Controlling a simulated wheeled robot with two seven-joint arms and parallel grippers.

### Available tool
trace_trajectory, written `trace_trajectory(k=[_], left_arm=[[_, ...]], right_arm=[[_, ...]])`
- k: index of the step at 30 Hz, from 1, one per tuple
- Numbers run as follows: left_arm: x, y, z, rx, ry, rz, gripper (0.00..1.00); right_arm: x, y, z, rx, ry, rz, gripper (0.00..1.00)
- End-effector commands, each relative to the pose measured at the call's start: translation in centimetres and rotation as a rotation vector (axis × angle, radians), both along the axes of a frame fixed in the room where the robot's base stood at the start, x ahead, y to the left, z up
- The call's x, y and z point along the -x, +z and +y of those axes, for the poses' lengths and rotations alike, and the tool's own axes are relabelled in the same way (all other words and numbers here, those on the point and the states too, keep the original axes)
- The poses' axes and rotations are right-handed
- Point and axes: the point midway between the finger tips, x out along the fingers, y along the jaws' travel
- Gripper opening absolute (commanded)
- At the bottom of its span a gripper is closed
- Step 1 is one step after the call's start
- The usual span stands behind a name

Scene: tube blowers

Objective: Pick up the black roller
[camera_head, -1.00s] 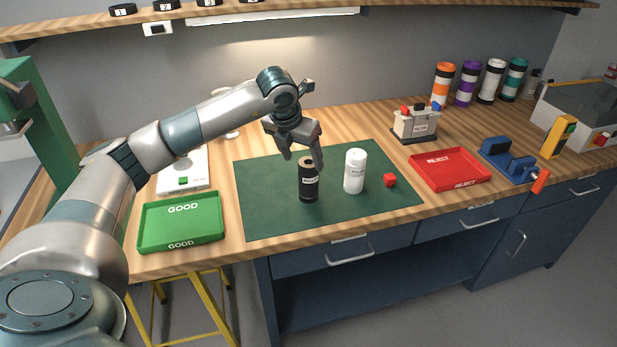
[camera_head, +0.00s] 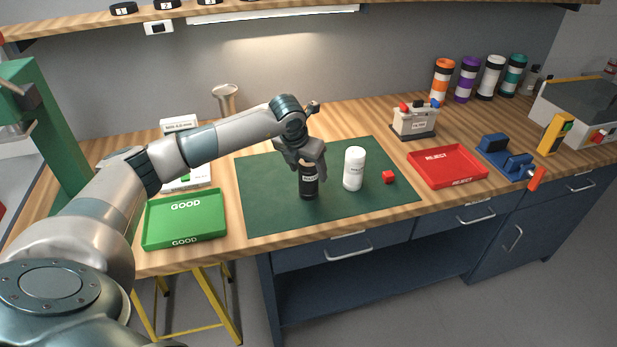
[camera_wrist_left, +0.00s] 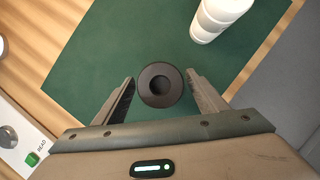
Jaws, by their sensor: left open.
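The black roller (camera_head: 309,187) stands upright on the green mat (camera_head: 270,215), with a pale label on its side. My left gripper (camera_head: 311,168) is over its top, and the fingers hide its upper part in the head view. In the left wrist view the roller (camera_wrist_left: 160,85) shows end-on, with a round hole in its top. It lies between the tips of the two open fingers of the left gripper (camera_wrist_left: 160,98), with a gap visible on each side. My right gripper is not in view.
A white bottle (camera_head: 354,169) stands close to the right of the roller; it also shows in the left wrist view (camera_wrist_left: 215,18). The green GOOD tray (camera_head: 150,230) is at left, the red REJECT tray (camera_head: 480,165) at right.

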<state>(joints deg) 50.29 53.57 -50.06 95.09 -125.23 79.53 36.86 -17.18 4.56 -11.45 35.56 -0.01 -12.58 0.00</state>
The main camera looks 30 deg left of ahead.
Motion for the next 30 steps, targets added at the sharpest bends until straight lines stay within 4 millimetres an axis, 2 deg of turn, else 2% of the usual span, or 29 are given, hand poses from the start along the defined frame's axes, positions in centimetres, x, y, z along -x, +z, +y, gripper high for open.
trace_trajectory(k=[6,12,27,28,30], left_arm=[[-0.9,-1.7,-0.2,0.0,-0.001,0.003,0.66],[-1.6,-3.7,-0.1,0.001,0.001,0.002,0.66],[-1.7,-3.9,-0.1,0.0,0.0,0.0,0.66],[-1.7,-3.9,-0.1,0.0,0.0,0.0,0.61],[-1.7,-3.9,-0.1,0.0,0.0,0.0,0.44]], right_arm=[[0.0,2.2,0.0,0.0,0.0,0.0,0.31],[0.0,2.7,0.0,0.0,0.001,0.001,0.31],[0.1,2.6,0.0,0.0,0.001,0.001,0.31],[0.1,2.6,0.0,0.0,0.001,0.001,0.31],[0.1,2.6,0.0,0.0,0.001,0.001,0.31]])
